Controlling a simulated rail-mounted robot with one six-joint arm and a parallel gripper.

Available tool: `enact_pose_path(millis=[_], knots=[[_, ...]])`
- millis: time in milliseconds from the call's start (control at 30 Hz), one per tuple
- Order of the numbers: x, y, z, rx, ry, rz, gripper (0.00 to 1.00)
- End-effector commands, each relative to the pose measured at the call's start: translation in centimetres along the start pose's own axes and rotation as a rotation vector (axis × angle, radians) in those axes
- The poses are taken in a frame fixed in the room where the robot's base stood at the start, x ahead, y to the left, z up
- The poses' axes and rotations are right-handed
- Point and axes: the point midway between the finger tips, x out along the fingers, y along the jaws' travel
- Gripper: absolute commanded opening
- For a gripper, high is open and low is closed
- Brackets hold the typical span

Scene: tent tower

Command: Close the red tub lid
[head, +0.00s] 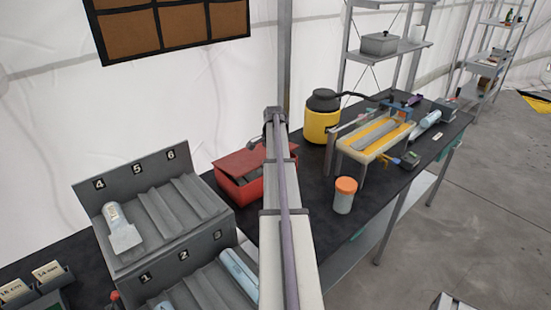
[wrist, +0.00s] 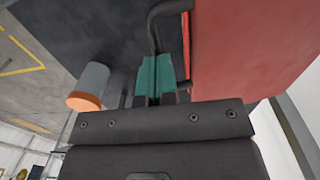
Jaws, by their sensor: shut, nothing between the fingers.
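The red tub (head: 243,192) stands on the black bench in the head view, partly hidden behind my arm. Its red lid (head: 236,160) looks tilted and not flush, with a dark gap showing over the tub's inside. My gripper (wrist: 154,62) shows in the wrist view with its teal fingertips together and nothing between them. A bent black handle (wrist: 157,28) is close by the fingertips, and a large red panel (wrist: 255,45) fills the right side. I cannot tell whether the fingertips touch the handle, or whether that panel is lid or wall.
A white jar with an orange lid (head: 345,187) stands right of my arm; it also shows in the wrist view (wrist: 88,85). A yellow-and-black canister (head: 322,118) and a frame with yellow strips (head: 375,138) stand behind. Grey numbered racks (head: 140,215) stand at left.

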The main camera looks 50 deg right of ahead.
Motion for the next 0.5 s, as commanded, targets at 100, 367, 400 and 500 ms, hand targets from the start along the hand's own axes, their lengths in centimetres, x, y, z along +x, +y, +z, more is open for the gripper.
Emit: enact_pose_path(millis=[100, 367, 400, 500], knots=[[0.1, 0.0, 0.0, 0.0, 0.0, -0.002, 0.0], [4.7, 1.0, 0.1, 0.001, 0.0, -0.12, 0.0], [5.5, 1.1, 0.0, 0.0, 0.0, -0.126, 0.0], [6.5, 1.1, 0.0, 0.0, 0.001, -0.126, 0.0]])
